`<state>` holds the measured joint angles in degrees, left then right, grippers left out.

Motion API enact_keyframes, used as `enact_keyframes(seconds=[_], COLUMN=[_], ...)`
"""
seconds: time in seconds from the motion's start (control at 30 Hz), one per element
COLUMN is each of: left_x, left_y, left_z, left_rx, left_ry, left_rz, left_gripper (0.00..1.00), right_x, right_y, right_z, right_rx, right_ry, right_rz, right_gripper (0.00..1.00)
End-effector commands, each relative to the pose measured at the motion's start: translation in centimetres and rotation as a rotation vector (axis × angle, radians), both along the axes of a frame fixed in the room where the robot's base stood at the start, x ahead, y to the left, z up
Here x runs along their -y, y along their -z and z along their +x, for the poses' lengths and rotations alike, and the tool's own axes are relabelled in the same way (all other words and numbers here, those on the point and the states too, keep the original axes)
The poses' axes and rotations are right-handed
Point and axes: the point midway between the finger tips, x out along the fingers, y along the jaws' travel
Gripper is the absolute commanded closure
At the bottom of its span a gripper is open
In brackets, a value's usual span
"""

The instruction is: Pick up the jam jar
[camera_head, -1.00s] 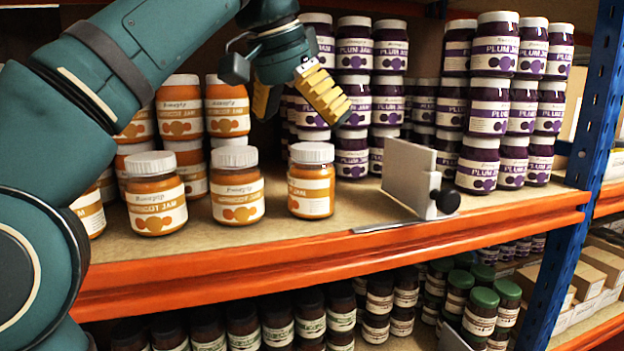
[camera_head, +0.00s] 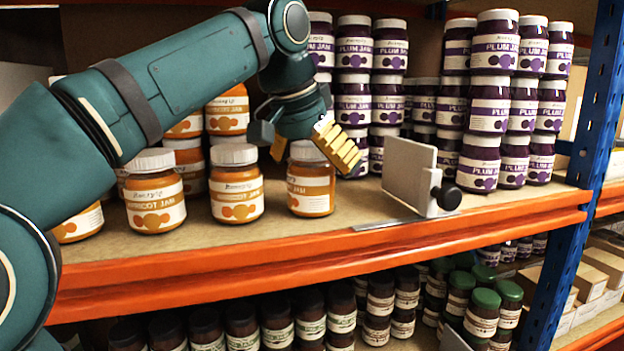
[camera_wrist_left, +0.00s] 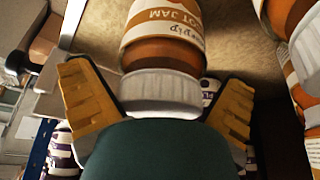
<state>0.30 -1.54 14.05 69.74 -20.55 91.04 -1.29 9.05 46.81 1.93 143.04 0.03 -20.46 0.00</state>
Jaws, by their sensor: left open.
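Apricot jam jars with orange contents and white lids stand on the left part of the shelf. The rightmost front apricot jar (camera_head: 311,188) stands a little apart from the others, under my left gripper (camera_head: 308,150). My left gripper is open and points down, with its yellow ribbed fingers on either side of that jar's lid. In the left wrist view, the same jar (camera_wrist_left: 162,50) shows between the open fingers (camera_wrist_left: 160,100), its white lid close to the palm. I cannot tell whether the fingers touch it. My right gripper is not in view.
Two more apricot jars, the middle one (camera_head: 237,185) and the left one (camera_head: 155,192), stand left of the rightmost jar. Stacked plum jam jars (camera_head: 482,125) stand behind and right. A grey divider plate (camera_head: 408,172) with a black knob stands right of the gripper. The orange shelf beam (camera_head: 330,245) edges the front.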

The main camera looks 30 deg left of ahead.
Motion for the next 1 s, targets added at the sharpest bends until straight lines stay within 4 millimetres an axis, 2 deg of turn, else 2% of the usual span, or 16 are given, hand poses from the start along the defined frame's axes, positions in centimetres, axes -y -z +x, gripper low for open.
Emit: enact_keyframes(seconds=[0.03, 0.17, 0.2, 0.23, 0.67, 0.77, 0.9, 1.0], left_x=[0.0, 0.0, 0.0, 0.0, 0.0, 0.0, 0.1, 0.1], left_y=[0.0, 0.0, 0.0, 0.0, -0.5, -1.1, -3.0, -4.1], left_z=[0.0, 0.0, 0.0, 0.0, 0.0, 0.0, 0.0, 0.1], left_rx=[0.000, 0.000, 0.000, 0.001, 0.005, 0.006, 0.006, 0.007], left_ry=[0.000, 0.000, 0.000, 0.000, 0.001, 0.001, 0.002, 0.002], left_rz=[0.000, 0.000, 0.000, 0.000, 0.000, 0.000, 0.000, -0.001], left_gripper=[0.00, 0.46, 0.60, 0.69, 0.69, 0.69, 0.69, 0.69], right_x=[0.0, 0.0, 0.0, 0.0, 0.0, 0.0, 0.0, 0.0], right_y=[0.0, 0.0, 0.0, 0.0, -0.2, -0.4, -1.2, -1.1], right_z=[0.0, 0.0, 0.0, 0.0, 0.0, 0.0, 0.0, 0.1], right_rx=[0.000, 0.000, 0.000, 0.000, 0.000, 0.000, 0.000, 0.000], right_ry=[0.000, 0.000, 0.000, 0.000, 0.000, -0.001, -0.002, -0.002], right_rz=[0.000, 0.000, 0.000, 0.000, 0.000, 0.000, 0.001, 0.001], right_gripper=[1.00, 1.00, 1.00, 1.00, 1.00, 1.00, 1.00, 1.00])
